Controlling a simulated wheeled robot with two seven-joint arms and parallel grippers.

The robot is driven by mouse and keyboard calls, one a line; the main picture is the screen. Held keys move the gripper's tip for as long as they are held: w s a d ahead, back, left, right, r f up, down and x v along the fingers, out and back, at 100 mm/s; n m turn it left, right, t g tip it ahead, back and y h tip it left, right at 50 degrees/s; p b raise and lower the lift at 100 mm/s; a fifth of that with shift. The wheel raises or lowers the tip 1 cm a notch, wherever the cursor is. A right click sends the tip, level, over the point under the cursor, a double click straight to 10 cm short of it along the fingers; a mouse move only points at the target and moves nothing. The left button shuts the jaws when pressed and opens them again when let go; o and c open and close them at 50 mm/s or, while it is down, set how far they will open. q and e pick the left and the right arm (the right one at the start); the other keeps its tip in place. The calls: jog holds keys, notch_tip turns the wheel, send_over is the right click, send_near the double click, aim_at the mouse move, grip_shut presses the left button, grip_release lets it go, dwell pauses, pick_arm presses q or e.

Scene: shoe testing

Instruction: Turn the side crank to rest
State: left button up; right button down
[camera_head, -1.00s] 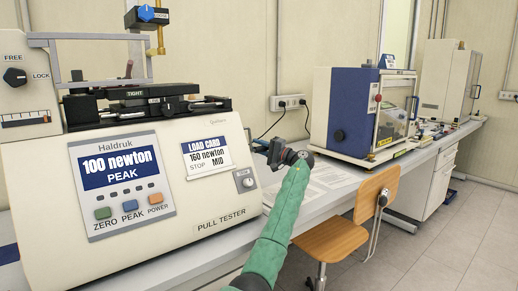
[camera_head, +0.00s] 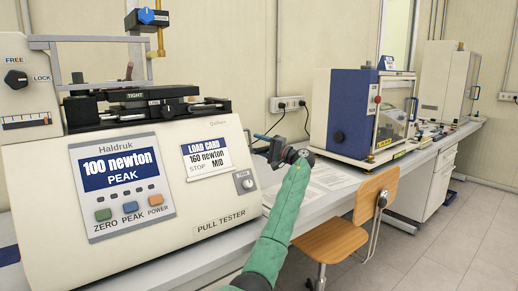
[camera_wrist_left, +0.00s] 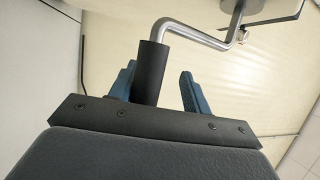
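The side crank shows in the left wrist view as a bent metal rod (camera_wrist_left: 195,35) with a dark cylindrical handle (camera_wrist_left: 149,72). My left gripper (camera_wrist_left: 164,76) has its two blue fingers apart, with the handle between them. The handle lies close to the left finger, and a clear gap separates it from the right finger. In the head view my left gripper (camera_head: 263,143) is beside the right flank of the pull tester (camera_head: 215,190). The crank cannot be made out there. My right gripper is not in view.
The bench holds papers (camera_head: 325,182) behind my arm and a blue and white machine (camera_head: 345,110) further right. A wooden chair (camera_head: 330,238) stands in front of the bench, right of my arm. Another pale machine (camera_head: 447,80) stands at the back.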

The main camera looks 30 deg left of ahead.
aim_at(267, 149)
pick_arm(q)
jog(key=shift+f, duration=0.3)
jog(key=shift+d+f, duration=0.15)
jog(key=shift+d, duration=0.35)
jog(key=d, duration=0.1)
jog(key=d+b, duration=0.1)
jog(key=d, duration=0.1)
jog(key=d+f, duration=0.1)
jog(key=d, duration=0.1)
jog(key=shift+w, duration=0.2)
jog(key=shift+d, duration=0.85)
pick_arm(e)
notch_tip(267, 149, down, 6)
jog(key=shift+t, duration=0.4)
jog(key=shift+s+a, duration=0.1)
